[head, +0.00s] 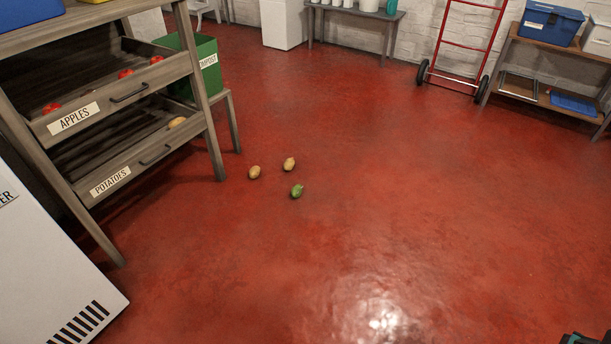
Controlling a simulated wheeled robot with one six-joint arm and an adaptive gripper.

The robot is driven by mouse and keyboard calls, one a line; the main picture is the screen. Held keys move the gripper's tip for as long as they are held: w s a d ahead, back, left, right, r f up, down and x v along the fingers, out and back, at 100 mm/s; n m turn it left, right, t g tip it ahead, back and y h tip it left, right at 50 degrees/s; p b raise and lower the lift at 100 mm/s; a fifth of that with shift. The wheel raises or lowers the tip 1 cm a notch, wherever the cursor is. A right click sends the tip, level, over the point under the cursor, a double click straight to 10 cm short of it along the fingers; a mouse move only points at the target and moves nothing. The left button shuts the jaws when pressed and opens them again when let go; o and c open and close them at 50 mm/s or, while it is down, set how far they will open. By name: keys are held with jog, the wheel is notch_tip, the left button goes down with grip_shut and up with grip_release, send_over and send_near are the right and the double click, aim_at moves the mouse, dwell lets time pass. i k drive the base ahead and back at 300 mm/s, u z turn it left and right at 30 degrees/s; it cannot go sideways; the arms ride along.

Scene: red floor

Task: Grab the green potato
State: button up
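The green potato (297,191) lies on the red floor near the middle of the head view. Two yellow-brown potatoes lie close behind it: one potato (254,172) to its left and another potato (289,164) just beyond it. The three are apart from each other. My gripper cannot be made out; only a small dark piece with a teal edge shows at the bottom right corner, and I cannot tell what part it is.
A wooden rack stands at left, with an apples drawer (104,112) above a potatoes drawer (133,171) holding a potato. A green compost bin (207,71) is behind it. A white unit (50,270) fills the lower left. A red hand truck (462,50) stands at back. Floor right of the potatoes is clear.

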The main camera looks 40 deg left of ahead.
aim_at(296, 192)
jog(key=u, duration=0.5)
jog(key=i, duration=1.25)
jog(key=u, duration=1.95)
jog(key=i, duration=1)
jog(key=u, duration=0.7)
